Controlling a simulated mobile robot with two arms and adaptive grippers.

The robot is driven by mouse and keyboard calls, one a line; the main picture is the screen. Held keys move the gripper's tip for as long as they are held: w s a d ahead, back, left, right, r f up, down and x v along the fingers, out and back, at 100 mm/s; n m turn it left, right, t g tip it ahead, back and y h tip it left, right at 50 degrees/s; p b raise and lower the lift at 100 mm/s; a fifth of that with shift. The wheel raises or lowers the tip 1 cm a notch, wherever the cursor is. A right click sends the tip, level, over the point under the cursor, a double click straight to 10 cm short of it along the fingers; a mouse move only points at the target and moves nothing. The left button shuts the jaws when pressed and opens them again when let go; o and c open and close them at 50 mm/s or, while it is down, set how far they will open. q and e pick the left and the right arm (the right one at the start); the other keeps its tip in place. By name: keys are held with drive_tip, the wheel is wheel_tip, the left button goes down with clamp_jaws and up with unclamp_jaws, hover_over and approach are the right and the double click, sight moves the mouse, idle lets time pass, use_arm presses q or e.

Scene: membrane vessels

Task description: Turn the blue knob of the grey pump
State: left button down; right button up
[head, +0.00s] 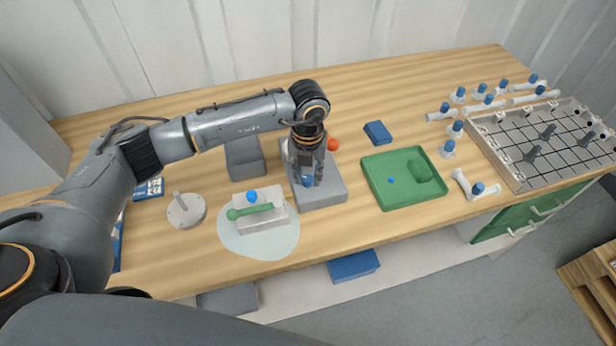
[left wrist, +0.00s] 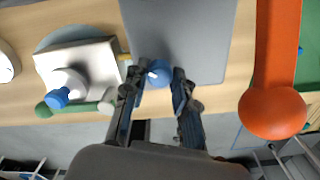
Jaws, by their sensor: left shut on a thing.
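The grey pump (head: 325,192) stands on the wooden table near the middle; its flat grey body fills the upper middle of the left wrist view (left wrist: 185,30). Its blue knob (head: 307,181) is partly covered by my gripper in the head view. In the left wrist view the knob (left wrist: 160,73) shows between the fingers, with a small white mark on it. My left gripper (head: 308,176) reaches down from above and is shut on the knob; its two fingers sit on either side of it (left wrist: 158,82). My right gripper is in neither view.
An orange ball-ended lever (left wrist: 275,105) stands close right of the gripper. A white block (head: 265,218) with a blue knob and green handle lies left on a pale round mat (head: 258,248). A green tray (head: 378,197) and a blue box (head: 378,132) are to the right.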

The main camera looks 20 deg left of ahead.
sight(308, 178)
use_arm(q)
drive_tip(key=n+b, duration=0.1)
drive_tip(key=n, duration=0.2)
drive_tip(key=shift+f+n, duration=0.1)
drive_tip(key=shift+n, duration=0.2)
drive_tip(key=shift+n+b, duration=0.5)
drive_tip(key=shift+n, duration=1.1)
drive_tip(key=c, duration=1.1)
unclamp_jaws()
drive_tip(key=shift+o, duration=0.2)
wheel_tip(308, 178, up, 12)
